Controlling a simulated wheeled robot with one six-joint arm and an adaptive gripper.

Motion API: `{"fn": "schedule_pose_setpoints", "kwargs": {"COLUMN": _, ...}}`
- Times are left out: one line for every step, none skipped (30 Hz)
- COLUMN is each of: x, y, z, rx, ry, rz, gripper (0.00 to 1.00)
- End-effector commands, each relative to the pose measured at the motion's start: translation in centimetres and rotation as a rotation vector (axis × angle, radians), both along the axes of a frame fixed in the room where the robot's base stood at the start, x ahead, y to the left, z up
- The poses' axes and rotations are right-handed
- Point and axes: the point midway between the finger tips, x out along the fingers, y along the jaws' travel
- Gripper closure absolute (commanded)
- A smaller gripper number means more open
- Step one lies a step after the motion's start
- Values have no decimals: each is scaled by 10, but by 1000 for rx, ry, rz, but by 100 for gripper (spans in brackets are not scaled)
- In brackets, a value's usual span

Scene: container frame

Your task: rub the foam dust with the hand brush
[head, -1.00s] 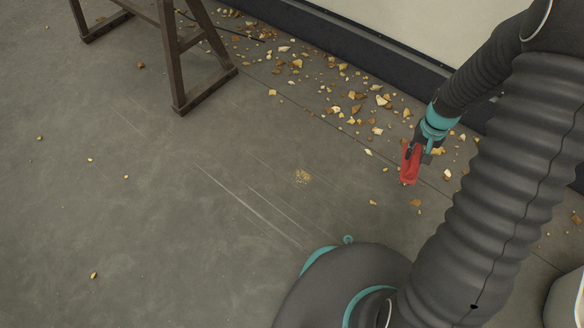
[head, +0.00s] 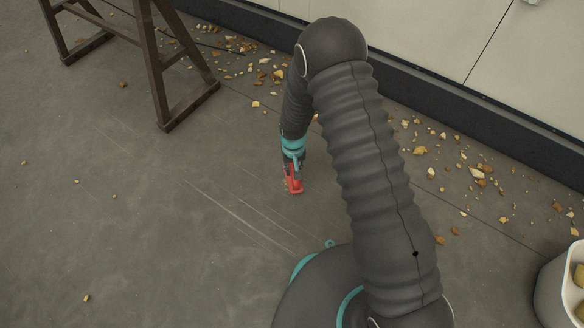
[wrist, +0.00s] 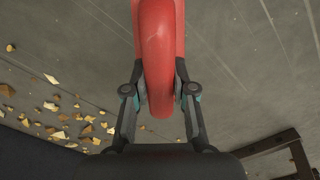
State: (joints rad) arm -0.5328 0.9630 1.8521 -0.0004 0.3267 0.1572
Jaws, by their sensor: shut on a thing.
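The red hand brush (head: 295,187) is in my gripper (head: 292,172), low over the floor or touching it; I cannot tell which. In the wrist view the brush (wrist: 160,45) runs up the middle between the two fingers of my gripper (wrist: 160,92), which are shut on it. Its bristles are not visible. No foam dust patch is distinguishable in the head view now; the brush and gripper cover the place where the small yellowish patch lay.
A dark wooden trestle (head: 165,80) stands at the upper left. Yellow and brown chips (head: 478,172) litter the floor along the wall. A white bin (head: 552,285) with chunks stands at lower right. The floor left of the brush is mostly clear.

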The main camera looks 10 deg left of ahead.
Motion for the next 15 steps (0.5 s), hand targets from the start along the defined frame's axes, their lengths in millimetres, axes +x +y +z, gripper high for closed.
{"fn": "schedule_pose_setpoints", "kwargs": {"x": -1, "y": 3, "z": -3, "rx": 0, "ry": 0, "rz": 4, "gripper": 100}}
{"fn": "schedule_pose_setpoints", "kwargs": {"x": -2, "y": 3, "z": -4, "rx": 0, "ry": 1, "rz": 5, "gripper": 100}}
{"fn": "schedule_pose_setpoints", "kwargs": {"x": -2, "y": 4, "z": -6, "rx": 0, "ry": 1, "rz": 6, "gripper": 100}}
{"fn": "schedule_pose_setpoints", "kwargs": {"x": -2, "y": 4, "z": -7, "rx": 0, "ry": 1, "rz": 6, "gripper": 100}}
{"fn": "schedule_pose_setpoints", "kwargs": {"x": -2, "y": 4, "z": -9, "rx": 0, "ry": 1, "rz": 6, "gripper": 100}}
{"fn": "schedule_pose_setpoints", "kwargs": {"x": -2, "y": 4, "z": -12, "rx": 0, "ry": 0, "rz": 6, "gripper": 100}}
{"fn": "schedule_pose_setpoints", "kwargs": {"x": -2, "y": 4, "z": -14, "rx": 0, "ry": 0, "rz": 7, "gripper": 100}}
{"fn": "schedule_pose_setpoints", "kwargs": {"x": -2, "y": 4, "z": -16, "rx": 0, "ry": 0, "rz": 7, "gripper": 100}}
{"fn": "schedule_pose_setpoints", "kwargs": {"x": -2, "y": 5, "z": -20, "rx": 0, "ry": 0, "rz": 8, "gripper": 100}}
{"fn": "schedule_pose_setpoints", "kwargs": {"x": -2, "y": 5, "z": -22, "rx": 0, "ry": 0, "rz": 8, "gripper": 100}}
{"fn": "schedule_pose_setpoints", "kwargs": {"x": -3, "y": 5, "z": -25, "rx": 0, "ry": 0, "rz": 9, "gripper": 100}}
{"fn": "schedule_pose_setpoints", "kwargs": {"x": -3, "y": 5, "z": -29, "rx": 0, "ry": 0, "rz": 9, "gripper": 100}}
{"fn": "schedule_pose_setpoints", "kwargs": {"x": -3, "y": 6, "z": -32, "rx": 0, "ry": 0, "rz": 10, "gripper": 100}}
{"fn": "schedule_pose_setpoints", "kwargs": {"x": -3, "y": 6, "z": -34, "rx": 0, "ry": 0, "rz": 10, "gripper": 100}}
{"fn": "schedule_pose_setpoints", "kwargs": {"x": -3, "y": 6, "z": -38, "rx": 0, "ry": 0, "rz": 11, "gripper": 100}}
